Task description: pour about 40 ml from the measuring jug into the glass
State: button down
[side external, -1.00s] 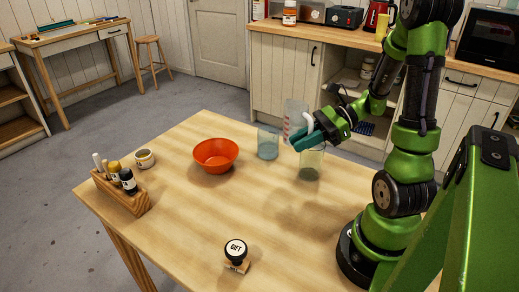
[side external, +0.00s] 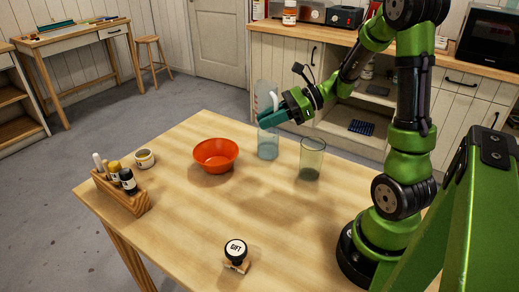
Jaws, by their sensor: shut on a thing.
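The clear measuring jug (side external: 264,94) is in the air over the far side of the table, roughly upright. My gripper (side external: 270,119) is shut on it, with teal fingers near its white handle. A bluish glass (side external: 268,146) stands on the table just below the jug in the picture; I cannot tell whether the jug is directly over it. A greenish glass (side external: 312,158) stands to the right, with a darker band at its bottom. The liquid levels in the jug and the bluish glass are too small to tell.
An orange bowl (side external: 216,155) stands left of the bluish glass. A small jar (side external: 145,159) and a wooden rack (side external: 124,193) with several bottles are at the left. A stamp (side external: 236,255) is at the front. The middle of the wooden table (side external: 200,215) is clear.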

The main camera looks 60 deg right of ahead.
jog(key=w+a+r+n+g+y, duration=0.25)
jog(key=w+a, duration=0.35)
jog(key=a, duration=0.3)
jog(key=s+d+f+n+g+h, duration=0.35)
jog(key=f+n+g, duration=0.25)
jog(key=n+g, duration=0.35)
jog(key=s+d+f+n+g+h, duration=0.2)
jog(key=s+d+f+n+g, duration=0.2)
jog(key=f+n+g, duration=0.45)
jog(key=w+d+r+n+t+h, duration=0.1)
jog(key=w+d+r+n+h, duration=0.1)
jog(key=d+n+h, duration=0.3)
jog(key=w+d+r+n+t+h, duration=0.2)
jog(key=d+n+h, duration=0.3)
jog(key=n+h, duration=0.2)
jog(key=w+d+r+n+t+h, duration=0.1)
jog(key=w+d+r+n+h, duration=0.1)
jog(key=d+n+h, duration=0.3)
jog(key=shift+w+d+r+n+h, duration=0.1)
jog(key=shift+w+n+h, duration=0.1)
jog(key=shift+n+h, duration=0.45)
jog(key=shift+w+d+r+n+t, duration=0.25)
jog(key=shift+w+r+n+t, duration=0.1)
jog(key=shift+w+n+t, duration=0.3)
jog(key=shift+s+m, duration=0.15)
jog(key=shift+m, duration=0.1)
